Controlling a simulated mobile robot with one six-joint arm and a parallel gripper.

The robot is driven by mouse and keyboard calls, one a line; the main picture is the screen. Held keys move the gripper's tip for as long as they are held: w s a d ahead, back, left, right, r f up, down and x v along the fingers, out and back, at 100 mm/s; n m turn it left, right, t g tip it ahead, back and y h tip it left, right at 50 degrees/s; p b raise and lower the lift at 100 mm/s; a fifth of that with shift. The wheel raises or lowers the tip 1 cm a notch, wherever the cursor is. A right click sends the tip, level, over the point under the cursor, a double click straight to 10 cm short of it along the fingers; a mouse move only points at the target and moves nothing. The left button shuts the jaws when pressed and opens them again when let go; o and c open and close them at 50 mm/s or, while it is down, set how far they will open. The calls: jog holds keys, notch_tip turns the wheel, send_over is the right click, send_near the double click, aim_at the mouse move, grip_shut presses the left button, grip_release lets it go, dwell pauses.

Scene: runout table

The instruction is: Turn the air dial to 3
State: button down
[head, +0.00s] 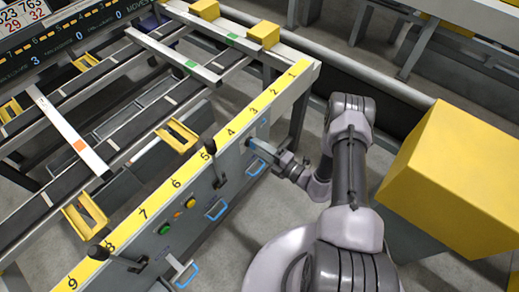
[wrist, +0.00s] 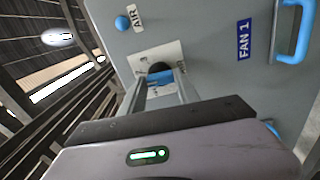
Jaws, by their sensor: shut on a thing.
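The air dial (wrist: 160,68) is a dark knob on a pale plate (wrist: 140,56) on the grey panel, below the AIR label (wrist: 137,18) in the wrist view. My gripper (wrist: 161,78) is shut on the dial, with one finger on each side of it. The fingers hide much of the knob, and I cannot read the plate's marks or where the dial points. In the head view my gripper (head: 262,148) reaches the panel's front below the yellow number strip, near its 3 and 4; the dial is hidden there.
A blue knob (wrist: 122,23) sits beside the AIR label. A FAN 1 label (wrist: 244,39) and a blue handle (wrist: 297,28) are to the right. In the head view a black lever (head: 212,160) stands left of my gripper, and a big yellow block (head: 445,180) is at right.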

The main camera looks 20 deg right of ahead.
jog(key=m+b, duration=0.1)
jog(key=m, duration=0.9)
jog(key=shift+m+b, duration=0.35)
jog(key=shift+m, duration=0.05)
dwell(0.4)
jog(key=c, duration=0.9)
grip_release()
jog(key=shift+s, duration=0.1)
jog(key=p+v, duration=0.4)
jog(key=v, duration=1.3)
jog(key=shift+s+d, duration=0.1)
